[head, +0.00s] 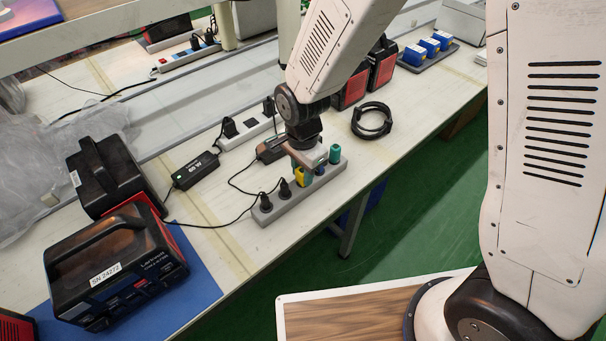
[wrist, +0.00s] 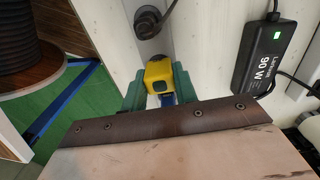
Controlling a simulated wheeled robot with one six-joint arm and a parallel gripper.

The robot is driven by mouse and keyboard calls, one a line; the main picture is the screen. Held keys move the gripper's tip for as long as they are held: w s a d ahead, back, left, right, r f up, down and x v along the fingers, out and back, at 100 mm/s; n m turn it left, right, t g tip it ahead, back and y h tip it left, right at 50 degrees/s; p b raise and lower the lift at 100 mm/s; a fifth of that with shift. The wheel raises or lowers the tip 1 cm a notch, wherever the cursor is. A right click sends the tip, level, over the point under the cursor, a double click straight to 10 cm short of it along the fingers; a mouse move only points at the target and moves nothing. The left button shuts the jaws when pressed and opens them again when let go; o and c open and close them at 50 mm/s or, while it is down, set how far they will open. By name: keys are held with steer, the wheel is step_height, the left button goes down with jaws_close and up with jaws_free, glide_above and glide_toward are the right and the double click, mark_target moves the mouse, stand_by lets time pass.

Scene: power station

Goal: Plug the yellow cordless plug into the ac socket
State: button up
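The yellow plug (wrist: 158,76) sits between the teal fingertips of my gripper (wrist: 159,84) in the wrist view. Both fingertips appear to touch its sides, so my gripper looks shut on it. In the head view my gripper (head: 308,160) points down over the grey power strip (head: 268,214), and the yellow plug (head: 299,175) shows just below it. Its prongs are hidden, so I cannot tell whether they are in a socket. A blue plug (head: 319,169) is beside the yellow one, with a green plug (head: 335,154) at the strip's far end. The target socket's opening is not visible.
A black adapter (head: 195,170) lies to the left, with a white power strip (head: 245,131) behind. A coiled cable (head: 371,120) is to the right. Black-and-red power units (head: 115,262) stand at left.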

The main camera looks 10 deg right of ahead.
mark_target(302, 170)
steer(key=shift+r, duration=3.05)
